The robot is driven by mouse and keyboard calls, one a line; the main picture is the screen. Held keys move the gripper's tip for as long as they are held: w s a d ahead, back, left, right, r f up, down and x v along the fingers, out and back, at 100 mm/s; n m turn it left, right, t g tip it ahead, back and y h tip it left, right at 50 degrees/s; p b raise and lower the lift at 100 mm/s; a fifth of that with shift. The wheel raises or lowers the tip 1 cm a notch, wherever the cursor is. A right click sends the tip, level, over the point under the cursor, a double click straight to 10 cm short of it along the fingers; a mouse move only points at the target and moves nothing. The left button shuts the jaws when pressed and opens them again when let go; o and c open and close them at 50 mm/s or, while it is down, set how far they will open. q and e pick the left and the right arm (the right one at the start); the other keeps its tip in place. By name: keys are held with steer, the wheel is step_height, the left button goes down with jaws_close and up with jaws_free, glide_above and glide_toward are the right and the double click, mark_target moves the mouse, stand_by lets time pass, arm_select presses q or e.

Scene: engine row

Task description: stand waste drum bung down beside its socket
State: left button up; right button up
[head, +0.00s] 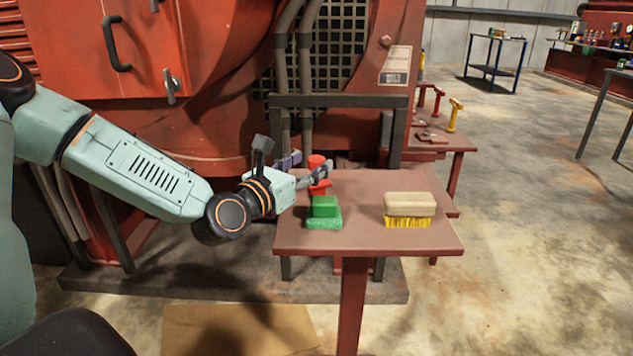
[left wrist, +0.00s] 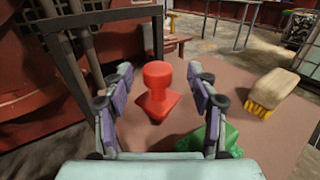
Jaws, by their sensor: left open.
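A red bung-like piece (left wrist: 158,76) with a round knob head on a narrower stem stands upright on the table, above a flat red square base (left wrist: 152,108). I cannot tell whether this base is part of the piece or a separate socket. The red piece also shows in the head view (head: 316,161), partly hidden by my gripper. My left gripper (head: 311,170) is open, its two purple-padded fingers on either side of the red piece, with gaps visible in the left wrist view. My right gripper is not in view.
The small red-brown table (head: 370,240) also holds a green block-shaped item (head: 324,211) close by my left gripper and a yellow-bristled brush (head: 409,205) to the right. Red machinery (head: 230,60) and a dark frame stand behind. The table's front right is clear.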

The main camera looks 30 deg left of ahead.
arm_select(q)
steer(key=shift+w+a+f+b, duration=0.1)
steer(key=shift+w+f+b, duration=0.15)
steer(key=shift+w, duration=0.25)
steer(key=shift+w+f+b, duration=0.15)
steer(key=shift+w+b, duration=0.1)
steer(key=shift+w, duration=0.25)
steer(key=shift+w+r+b, duration=0.2)
steer(key=shift+w+b, duration=0.2)
steer(key=shift+w, duration=0.6)
jaws_close()
